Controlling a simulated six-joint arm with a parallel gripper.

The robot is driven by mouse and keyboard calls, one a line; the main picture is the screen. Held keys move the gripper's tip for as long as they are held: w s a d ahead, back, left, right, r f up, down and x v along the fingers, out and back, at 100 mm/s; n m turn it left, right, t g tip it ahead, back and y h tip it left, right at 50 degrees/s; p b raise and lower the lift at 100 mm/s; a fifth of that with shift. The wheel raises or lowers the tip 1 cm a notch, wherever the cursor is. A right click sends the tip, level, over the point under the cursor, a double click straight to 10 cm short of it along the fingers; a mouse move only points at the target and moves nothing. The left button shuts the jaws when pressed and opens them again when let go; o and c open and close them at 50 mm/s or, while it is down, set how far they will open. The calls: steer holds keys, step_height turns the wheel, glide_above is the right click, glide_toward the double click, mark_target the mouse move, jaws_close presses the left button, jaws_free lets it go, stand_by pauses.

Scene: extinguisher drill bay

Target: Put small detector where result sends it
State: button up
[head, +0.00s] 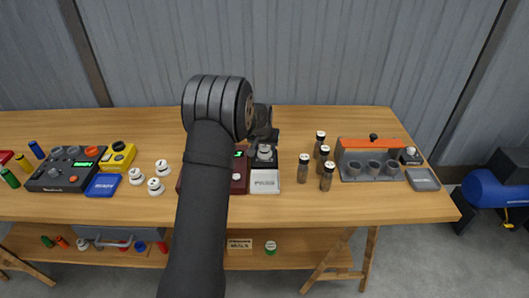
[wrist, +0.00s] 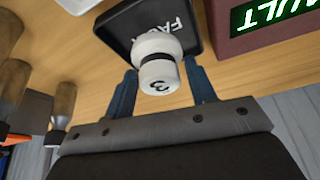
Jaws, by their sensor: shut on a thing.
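My gripper (wrist: 163,88) is shut on a small white detector (wrist: 158,62) with a black 3 on its end. The detector is over or in a black tray (wrist: 120,25) whose partly hidden lettering begins "FA". I cannot tell whether it touches the tray floor. In the head view my arm hides part of the gripper; the detector (head: 264,152) shows over the black tray (head: 257,164). The dark red tester (head: 238,184) stands left of the trays, partly behind my arm. A white tray (head: 265,187) lies in front of the black one.
Several brown bottles (head: 327,178) stand right of the trays, near an orange-and-grey cup rack (head: 372,160). Three white detectors (head: 155,187) stand left of my arm. A grey control box (head: 67,170) and blue tray (head: 104,185) are further left.

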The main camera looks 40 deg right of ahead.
steer(key=shift+f, duration=1.3)
steer(key=shift+f, duration=0.1)
steer(key=o, duration=0.7)
steer(key=v, duration=1.2)
steer(key=shift+w, duration=0.1)
